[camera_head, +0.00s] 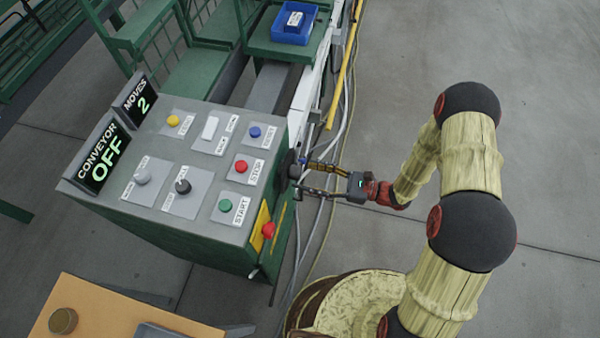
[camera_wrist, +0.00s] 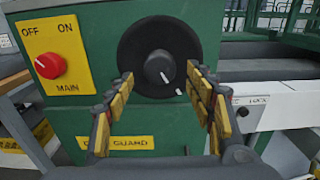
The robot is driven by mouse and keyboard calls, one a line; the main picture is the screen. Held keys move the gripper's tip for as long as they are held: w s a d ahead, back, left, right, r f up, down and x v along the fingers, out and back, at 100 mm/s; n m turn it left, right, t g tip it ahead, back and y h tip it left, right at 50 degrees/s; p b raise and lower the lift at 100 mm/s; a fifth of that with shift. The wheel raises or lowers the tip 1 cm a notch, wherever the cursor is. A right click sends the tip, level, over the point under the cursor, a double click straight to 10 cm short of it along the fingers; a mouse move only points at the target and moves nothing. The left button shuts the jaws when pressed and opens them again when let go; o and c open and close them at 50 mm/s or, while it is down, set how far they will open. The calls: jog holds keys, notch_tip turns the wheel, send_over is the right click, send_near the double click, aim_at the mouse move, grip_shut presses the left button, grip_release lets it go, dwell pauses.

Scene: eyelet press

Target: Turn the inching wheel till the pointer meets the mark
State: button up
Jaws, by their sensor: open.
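The inching wheel is a black disc (camera_wrist: 135,50) with a dark grey hub knob (camera_wrist: 160,67) on the green cabinet's side. A white pointer line on the hub points down and to the right. A short white mark (camera_wrist: 178,91) sits near the disc's lower right edge, a small gap from the pointer's end. In the head view the wheel (camera_head: 287,165) shows edge-on. My gripper (camera_head: 303,175) is open and faces it. In the wrist view its yellow-padded fingers (camera_wrist: 161,80) stand left and right of the hub, with nothing held between them.
A red MAIN knob (camera_wrist: 51,66) on a yellow plate is left of the wheel. The console top (camera_head: 215,145) carries several buttons; its displays read CONVEYOR OFF (camera_head: 102,158) and MOVES 2 (camera_head: 136,103). Cables (camera_head: 322,215) run along the floor beside the cabinet. Open floor lies right.

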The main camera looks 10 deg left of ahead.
aim_at(300, 174)
jog(key=shift+w+a+b, duration=0.15)
jog(key=shift+a+b, duration=0.15)
jog(key=shift+a, duration=1.95)
jog(key=c, duration=0.3)
grip_shut()
